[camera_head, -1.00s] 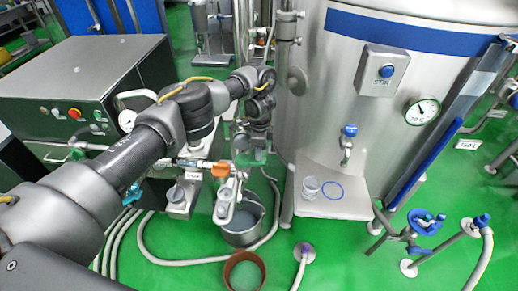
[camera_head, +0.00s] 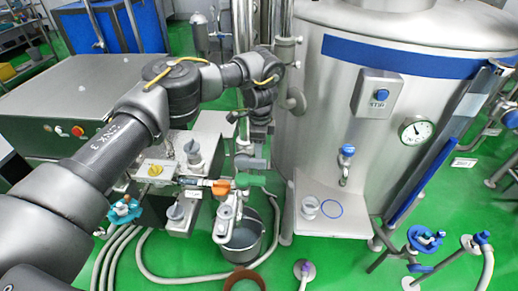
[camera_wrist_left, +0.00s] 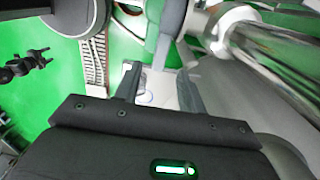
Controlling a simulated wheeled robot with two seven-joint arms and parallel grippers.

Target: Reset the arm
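My left arm comes in from the left, bends at a raised elbow, and its wrist hangs downward in front of the steel pipes. My left gripper (camera_head: 252,158) points down above the valve pipework, left of the tank (camera_head: 320,130); its fingertips are hard to pick out there. In the left wrist view the two fingers of the gripper (camera_wrist_left: 160,78) stand apart, with nothing seen held between them. My right gripper is not in view.

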